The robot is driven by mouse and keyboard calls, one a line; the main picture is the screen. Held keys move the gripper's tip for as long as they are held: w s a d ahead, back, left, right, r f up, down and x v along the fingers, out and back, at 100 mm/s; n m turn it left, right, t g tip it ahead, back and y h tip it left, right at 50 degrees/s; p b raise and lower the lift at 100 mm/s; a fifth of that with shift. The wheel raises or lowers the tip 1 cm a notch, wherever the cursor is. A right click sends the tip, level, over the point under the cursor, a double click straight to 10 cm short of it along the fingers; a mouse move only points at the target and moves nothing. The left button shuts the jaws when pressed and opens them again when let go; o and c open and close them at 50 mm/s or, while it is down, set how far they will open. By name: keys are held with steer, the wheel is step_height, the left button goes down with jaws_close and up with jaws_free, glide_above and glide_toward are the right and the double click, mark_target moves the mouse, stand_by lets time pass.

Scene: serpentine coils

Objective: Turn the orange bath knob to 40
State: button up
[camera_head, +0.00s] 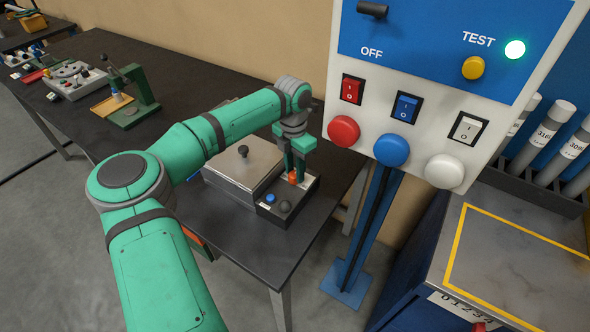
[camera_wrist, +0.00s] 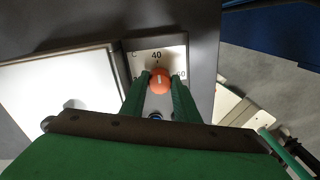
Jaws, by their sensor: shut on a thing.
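The orange knob (camera_head: 292,178) sits on the dark control box (camera_head: 305,190) at the front right of the metal bath. In the wrist view the orange knob (camera_wrist: 159,80) is between the two green fingers of my gripper (camera_wrist: 160,87), which is shut on it. A short white mark on the knob points roughly up the picture, toward the printed 40 (camera_wrist: 157,54). A 60 (camera_wrist: 181,73) is printed to the right and a C at upper left. The left part of the scale is partly hidden by a finger. My gripper (camera_head: 296,172) reaches down from above.
The bath's metal lid (camera_head: 240,163) has a black handle knob (camera_head: 243,151). A switch panel (camera_head: 400,170) on a blue post stands to the right. The table's front is clear.

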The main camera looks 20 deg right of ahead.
steer(key=shift+d+r, duration=0.15)
steer(key=o, duration=1)
steer(key=shift+o, duration=0.2)
step_height(320, 180, up, 11)
steer(key=shift+w, duration=0.2)
steer(key=shift+f, duration=0.2)
